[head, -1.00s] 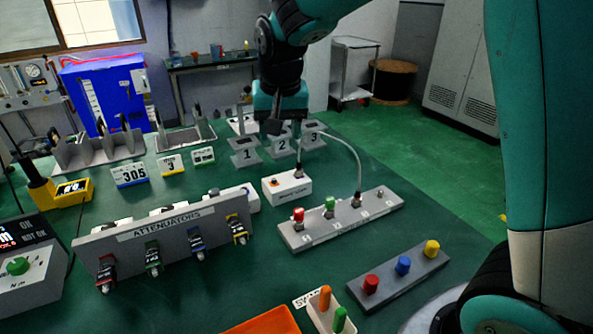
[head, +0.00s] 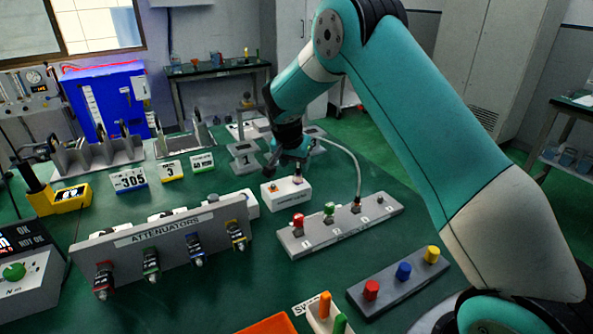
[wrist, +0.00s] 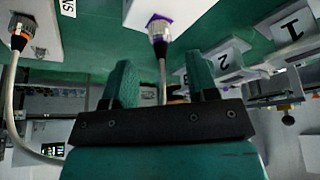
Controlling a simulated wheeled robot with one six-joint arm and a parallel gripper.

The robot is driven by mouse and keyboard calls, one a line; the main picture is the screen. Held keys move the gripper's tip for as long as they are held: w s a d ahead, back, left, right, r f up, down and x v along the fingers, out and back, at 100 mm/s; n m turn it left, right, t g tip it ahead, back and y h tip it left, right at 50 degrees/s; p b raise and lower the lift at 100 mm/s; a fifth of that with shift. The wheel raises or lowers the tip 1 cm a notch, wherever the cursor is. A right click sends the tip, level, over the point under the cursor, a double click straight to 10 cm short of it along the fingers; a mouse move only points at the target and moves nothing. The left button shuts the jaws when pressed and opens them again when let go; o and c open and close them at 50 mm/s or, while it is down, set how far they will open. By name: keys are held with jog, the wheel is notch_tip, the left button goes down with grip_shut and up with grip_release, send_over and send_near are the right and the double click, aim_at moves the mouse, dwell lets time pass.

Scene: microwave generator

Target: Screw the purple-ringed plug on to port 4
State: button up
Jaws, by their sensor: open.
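The purple-ringed plug (wrist: 159,27) is a silver connector seated on a white box (head: 287,191). In the wrist view its cable (wrist: 163,80) runs down between my fingers. My gripper (wrist: 161,66) is open; its two teal fingers stand either side of the cable, short of the plug and apart from it. In the head view my gripper (head: 290,158) is low above the white box. The grey port strip (head: 340,228) has a red cap (head: 299,221), a green cap (head: 329,209), a cabled plug (head: 356,205) and a bare port (head: 380,199) at its right end. Its numbers are too small to read.
The attenuator rack (head: 165,237) stands left of the strip. A bar with red, blue and yellow knobs (head: 403,270) lies in front. Numbered stands (head: 243,155) are behind the box. An orange-ringed plug (wrist: 20,33) with a cable shows in the wrist view. An orange tray (head: 268,325) is nearest.

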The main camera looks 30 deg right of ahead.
aim_at(297, 170)
jog(key=shift+x, duration=2.2)
jog(key=shift+c, duration=0.4)
jog(key=c, duration=0.9)
jog(key=shift+o, duration=0.2)
